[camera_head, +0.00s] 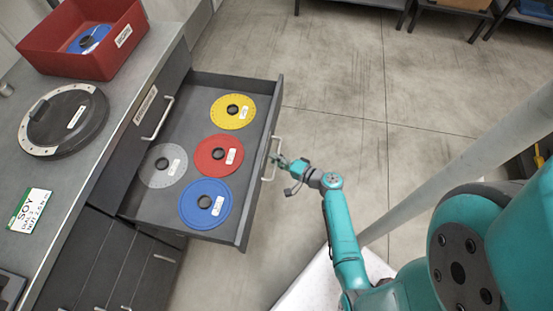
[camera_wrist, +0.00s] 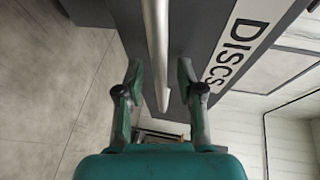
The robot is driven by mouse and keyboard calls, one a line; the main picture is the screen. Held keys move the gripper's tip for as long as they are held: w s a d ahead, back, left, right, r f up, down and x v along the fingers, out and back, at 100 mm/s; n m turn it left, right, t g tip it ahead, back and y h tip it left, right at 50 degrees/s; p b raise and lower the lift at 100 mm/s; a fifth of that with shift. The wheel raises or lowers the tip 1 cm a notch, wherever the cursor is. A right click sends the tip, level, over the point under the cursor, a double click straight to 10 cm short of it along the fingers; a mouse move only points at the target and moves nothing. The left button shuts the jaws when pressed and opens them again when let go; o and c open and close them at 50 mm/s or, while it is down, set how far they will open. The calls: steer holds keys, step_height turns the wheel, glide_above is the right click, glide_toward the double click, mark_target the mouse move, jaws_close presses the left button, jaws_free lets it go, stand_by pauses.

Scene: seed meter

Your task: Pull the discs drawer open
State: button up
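The discs drawer (camera_head: 152,205) is pulled out from the grey cabinet, and its inside shows in the head view. It holds a yellow disc (camera_head: 246,115), a red disc (camera_head: 233,166), a blue disc (camera_head: 225,217) and a grey disc (camera_head: 152,173), lying flat. Its bar handle (camera_head: 273,142) is on the outer front. My gripper (camera_head: 280,160) is at this handle. In the wrist view, the handle (camera_wrist: 157,40) runs between the fingers of my gripper (camera_wrist: 159,68), with gaps seen on both sides. The DISCS label (camera_wrist: 235,50) shows on the drawer front.
The worktop holds a red bin (camera_head: 60,52) with a blue disc in it, a round black lid (camera_head: 62,125) and a SOY card (camera_head: 30,211). Another handle (camera_head: 158,120) is on the cabinet front behind the open drawer. The floor (camera_head: 340,80) beyond the drawer is clear.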

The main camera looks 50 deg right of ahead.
steer(key=v, duration=0.7)
steer(key=shift+s, duration=0.25)
stand_by(0.6)
